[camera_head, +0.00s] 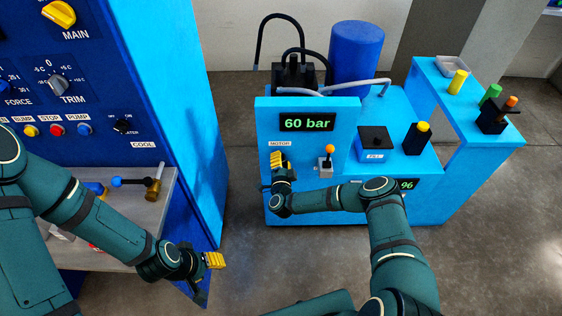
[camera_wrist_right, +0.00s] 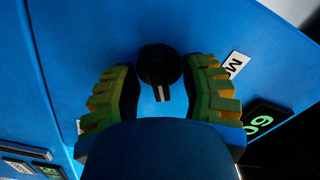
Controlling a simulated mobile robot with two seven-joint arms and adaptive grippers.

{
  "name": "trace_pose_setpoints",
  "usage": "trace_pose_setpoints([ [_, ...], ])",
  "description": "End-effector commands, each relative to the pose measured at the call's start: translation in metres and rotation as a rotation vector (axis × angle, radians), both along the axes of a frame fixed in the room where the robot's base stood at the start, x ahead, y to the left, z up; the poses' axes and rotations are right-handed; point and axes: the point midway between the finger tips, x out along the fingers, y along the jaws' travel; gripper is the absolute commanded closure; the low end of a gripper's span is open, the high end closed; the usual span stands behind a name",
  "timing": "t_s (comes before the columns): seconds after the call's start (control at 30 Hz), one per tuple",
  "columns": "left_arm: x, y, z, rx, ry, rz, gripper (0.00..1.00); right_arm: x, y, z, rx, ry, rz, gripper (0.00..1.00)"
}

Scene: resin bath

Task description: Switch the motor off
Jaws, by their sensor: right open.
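The motor knob (camera_wrist_right: 158,66) is a round black dial with a white pointer mark on the blue panel. In the right wrist view it sits between the yellow-padded fingers of my right gripper, with gaps on both sides; its mark points toward the bottom of the picture. My right gripper (camera_head: 278,161) is open in front of the panel, just below the MOTOR label (camera_head: 280,143), and hides the knob in the head view. My left gripper (camera_head: 206,268) hangs at lower left, beside the dark blue cabinet; whether it is open is unclear.
A display (camera_head: 307,122) reads 60 bar. An orange-tipped lever (camera_head: 327,161) stands right of my right gripper. Further right are a black-topped box (camera_head: 376,140) and a yellow-capped black block (camera_head: 417,138). A grey shelf (camera_head: 130,232) with tools is at left.

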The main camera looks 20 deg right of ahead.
Motion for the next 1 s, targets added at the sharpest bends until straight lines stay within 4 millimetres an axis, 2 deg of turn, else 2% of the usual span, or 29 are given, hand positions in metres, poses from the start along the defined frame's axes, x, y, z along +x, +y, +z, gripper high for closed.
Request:
trace_pose_setpoints([
  [0.27, 0.0003, 0.0000, 0.0000, 0.000, -0.001, 0.000, 0.53, 0.0011, -0.0001, 0.0003, 0.000, 0.000, 0.000, 0.57],
  [0.37, 0.0003, -0.0001, 0.0000, 0.000, -0.001, 0.000, 0.53, 0.0010, -0.0001, 0.0003, 0.000, 0.000, 0.000, 0.86],
  [0.4, 0.0003, 0.0000, 0.0001, 0.000, -0.001, 0.000, 0.53, 0.0010, -0.0001, 0.0003, 0.000, 0.000, 0.000, 1.00],
  [0.77, 0.0001, 0.0000, 0.0008, 0.000, 0.000, 0.000, 0.53, 0.0012, -0.0001, 0.0008, -0.018, 0.004, 0.001, 1.00],
  [1.0, -0.0006, -0.0001, 0.0045, 0.000, 0.001, 0.000, 0.53, 0.0019, 0.0005, 0.0028, -0.117, 0.030, 0.002, 1.00],
])
